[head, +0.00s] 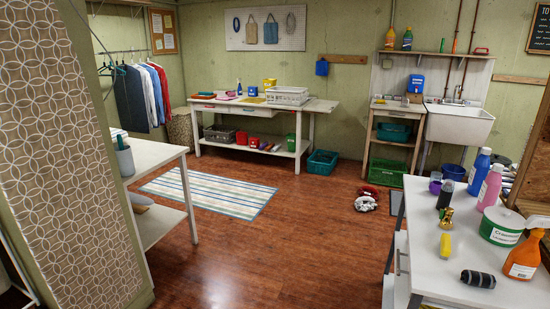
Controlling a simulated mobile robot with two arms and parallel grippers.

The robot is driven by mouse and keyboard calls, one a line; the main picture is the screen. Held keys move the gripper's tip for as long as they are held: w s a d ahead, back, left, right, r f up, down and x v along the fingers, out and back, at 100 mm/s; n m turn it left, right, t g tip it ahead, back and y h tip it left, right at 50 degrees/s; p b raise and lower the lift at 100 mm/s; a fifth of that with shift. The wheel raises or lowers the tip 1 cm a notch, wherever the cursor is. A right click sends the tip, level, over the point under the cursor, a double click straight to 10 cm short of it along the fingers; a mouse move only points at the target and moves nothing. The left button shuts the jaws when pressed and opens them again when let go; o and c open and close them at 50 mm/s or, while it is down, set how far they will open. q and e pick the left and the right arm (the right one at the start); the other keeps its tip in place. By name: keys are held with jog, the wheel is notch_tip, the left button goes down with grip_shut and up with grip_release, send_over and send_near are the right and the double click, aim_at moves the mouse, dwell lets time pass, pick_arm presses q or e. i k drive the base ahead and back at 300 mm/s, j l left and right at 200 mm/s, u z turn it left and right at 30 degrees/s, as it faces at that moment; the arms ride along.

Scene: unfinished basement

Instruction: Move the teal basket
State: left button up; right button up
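A teal basket (322,162) stands on the wooden floor against the back wall in the head view. It is to the right of the white workbench (318,106) and left of the small sink-side table (398,107). It looks upright, and its contents are too small to tell. Another teal container (393,132) sits on the middle shelf of that small table, with a green crate (386,172) below it. Neither of my grippers is in view.
A white table (440,275) with bottles stands close at the right. Another white table (150,154) and a patterned panel (65,150) are at the left. A striped rug (210,191) and red and white shoes (366,199) lie on the floor. The middle floor is clear.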

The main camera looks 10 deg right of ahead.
aim_at(324, 167)
jog(key=i+z, duration=0.1)
jog(key=i, duration=0.4)
jog(key=i+j+z, duration=0.1)
jog(key=i, duration=0.4)
jog(key=i+j+z, duration=0.1)
jog(key=i, duration=0.4)
jog(key=i+j+z, duration=0.1)
jog(key=i, duration=0.4)
jog(key=i+j+z, duration=0.1)
jog(key=i+j, duration=0.15)
jog(key=i, duration=0.25)
jog(key=i+l+z, duration=0.2)
jog(key=i, duration=0.6)
jog(key=i+z, duration=0.25)
jog(key=i, duration=0.55)
jog(key=i+j+z, duration=0.2)
jog(key=i, duration=0.55)
jog(key=i+l+z, duration=0.15)
jog(key=i+z, duration=0.15)
jog(key=i, duration=0.95)
